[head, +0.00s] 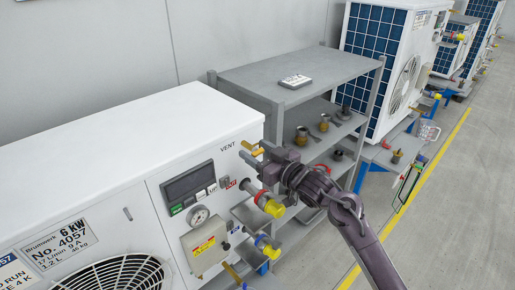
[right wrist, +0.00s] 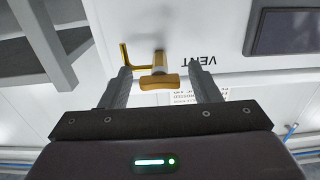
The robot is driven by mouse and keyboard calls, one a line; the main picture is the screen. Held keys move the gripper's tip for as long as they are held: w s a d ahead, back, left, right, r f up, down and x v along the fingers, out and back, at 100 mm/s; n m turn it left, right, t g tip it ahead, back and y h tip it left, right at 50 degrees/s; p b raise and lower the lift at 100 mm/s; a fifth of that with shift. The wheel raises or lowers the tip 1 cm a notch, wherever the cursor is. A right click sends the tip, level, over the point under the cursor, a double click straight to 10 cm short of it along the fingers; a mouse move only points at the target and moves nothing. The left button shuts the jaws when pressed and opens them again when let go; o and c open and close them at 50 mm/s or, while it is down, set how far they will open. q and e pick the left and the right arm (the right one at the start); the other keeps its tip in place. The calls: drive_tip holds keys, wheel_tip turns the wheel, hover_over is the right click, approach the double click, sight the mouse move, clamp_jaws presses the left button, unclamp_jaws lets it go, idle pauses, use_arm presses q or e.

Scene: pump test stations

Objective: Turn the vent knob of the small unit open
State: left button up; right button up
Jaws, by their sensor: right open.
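The small unit is the white cabinet (head: 120,140) at the left of the head view, its label reading 6 kW, No. 4057. Its brass vent knob (head: 250,147) sticks out near the top right of the front, by the word VENT. In the right wrist view the knob (right wrist: 158,83) shows as a short bar on a stem, with a bent brass pipe beside it. My right gripper (head: 264,160) is at the knob. Its open fingers (right wrist: 159,78) stand one on each side of the knob, with a gap to both. My left gripper is not in view.
Below the knob are a display panel (head: 188,186), a gauge (head: 199,215) and a yellow-capped pipe (head: 270,204). A grey shelf rack (head: 300,72) with small brass parts stands beside the unit. More units line the wall; the floor (head: 455,190) at right is clear.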

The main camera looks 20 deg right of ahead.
drive_tip(key=shift+s+d, duration=0.1)
drive_tip(key=c, duration=1)
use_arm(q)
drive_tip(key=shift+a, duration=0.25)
